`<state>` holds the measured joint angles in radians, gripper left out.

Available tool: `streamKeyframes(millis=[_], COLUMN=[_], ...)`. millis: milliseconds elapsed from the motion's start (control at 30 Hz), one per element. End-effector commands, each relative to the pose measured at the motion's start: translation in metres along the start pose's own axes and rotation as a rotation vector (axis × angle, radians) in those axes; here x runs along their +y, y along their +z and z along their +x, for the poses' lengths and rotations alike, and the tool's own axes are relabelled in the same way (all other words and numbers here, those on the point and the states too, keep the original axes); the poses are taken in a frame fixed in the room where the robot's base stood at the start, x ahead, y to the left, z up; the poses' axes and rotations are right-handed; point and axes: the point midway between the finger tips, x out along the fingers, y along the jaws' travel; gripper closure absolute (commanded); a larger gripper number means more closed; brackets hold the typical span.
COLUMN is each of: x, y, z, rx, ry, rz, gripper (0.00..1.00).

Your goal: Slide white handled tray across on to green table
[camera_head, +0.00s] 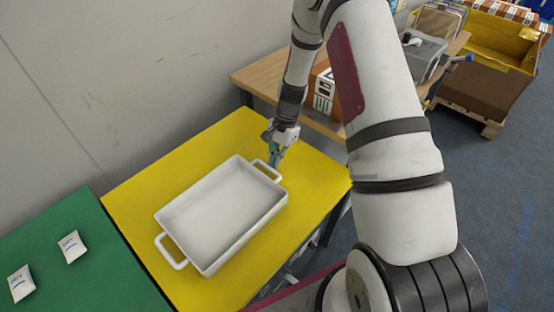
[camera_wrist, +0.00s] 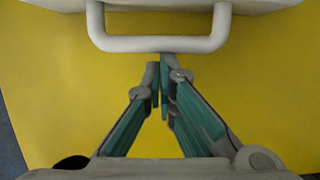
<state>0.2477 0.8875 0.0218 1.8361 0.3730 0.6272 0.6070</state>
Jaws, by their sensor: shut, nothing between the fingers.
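The white handled tray (camera_head: 226,206) lies empty on the yellow table (camera_head: 135,192), with one handle at its near left end and one at its far right end. My gripper (camera_head: 274,160) is at the far right handle. In the wrist view the far handle (camera_wrist: 158,44) spans the top, and my shut gripper (camera_wrist: 160,68) points at its bar from outside, with nothing between the fingers. I cannot tell whether the fingertips touch the handle. The green table (camera_head: 100,265) adjoins the yellow one on the left.
Two small white cards, one nearer (camera_head: 21,283) and one farther (camera_head: 71,246), lie on the green table. A grey wall (camera_head: 110,80) runs behind both tables. A wooden table (camera_head: 262,80) with boxes stands beyond the yellow table. A yellow crate (camera_head: 497,38) is at the far right.

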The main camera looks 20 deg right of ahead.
Motion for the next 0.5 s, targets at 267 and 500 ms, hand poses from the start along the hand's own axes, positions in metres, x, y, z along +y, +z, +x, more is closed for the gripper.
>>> streamKeyframes(millis=[267, 500], x=[0.002, 0.002], y=[0.072, 0.142], z=[0.019, 0.04], rx=[-0.004, -0.004], ry=[0.005, 0.004], rz=[-0.007, -0.007], gripper=[1.0, 1.0])
